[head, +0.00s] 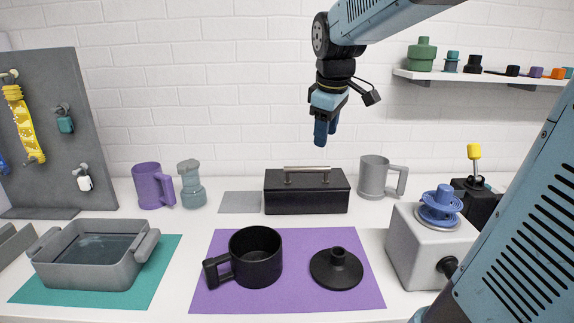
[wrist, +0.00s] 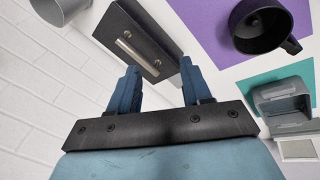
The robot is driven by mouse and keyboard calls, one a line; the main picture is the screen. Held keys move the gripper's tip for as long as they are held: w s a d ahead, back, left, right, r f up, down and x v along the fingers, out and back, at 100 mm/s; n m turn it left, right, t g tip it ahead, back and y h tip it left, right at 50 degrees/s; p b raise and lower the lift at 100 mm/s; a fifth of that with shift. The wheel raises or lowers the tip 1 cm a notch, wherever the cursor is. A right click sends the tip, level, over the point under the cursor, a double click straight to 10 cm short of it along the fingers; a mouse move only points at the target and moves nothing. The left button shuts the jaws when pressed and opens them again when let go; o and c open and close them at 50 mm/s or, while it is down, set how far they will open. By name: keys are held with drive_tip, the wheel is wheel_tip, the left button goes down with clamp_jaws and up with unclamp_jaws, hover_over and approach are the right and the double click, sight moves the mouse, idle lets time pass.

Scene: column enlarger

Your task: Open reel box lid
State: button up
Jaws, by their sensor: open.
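The reel box (head: 306,197) is a black box at the back middle of the white table. Its lid (head: 307,180) looks closed and carries a pale metal bar handle (head: 307,168). My gripper (head: 321,135) hangs above and slightly behind or over the box, apart from it. In the wrist view the box (wrist: 158,33) and its handle (wrist: 138,53) lie beyond the fingertips. My gripper (wrist: 160,78) is open there, with its two blue fingers spread and nothing between them.
A purple mat (head: 300,290) with a black mug (head: 255,258) and black round lid (head: 336,269) lies in front. Grey tray (head: 95,255) stands left, grey mug (head: 377,177) right of the box. A grey machine (head: 420,245) with a blue spool stands right; a shelf (head: 480,78) is above.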

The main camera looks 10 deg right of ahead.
sight(304, 167)
drive_tip(key=w+f+n+g, duration=0.15)
drive_tip(key=w+n, duration=0.45)
drive_tip(key=w, duration=0.7)
drive_tip(key=shift+n, duration=0.3)
drive_tip(key=w+f, duration=0.1)
drive_tip(key=f, duration=0.3)
drive_tip(key=w+f, duration=0.1)
drive_tip(key=f, duration=0.4)
drive_tip(key=w+f, duration=0.1)
drive_tip(key=f, duration=0.4)
drive_tip(key=shift+f, duration=0.2)
drive_tip(key=shift+c, duration=0.2)
drive_tip(key=shift+r, duration=0.1)
clamp_jaws()
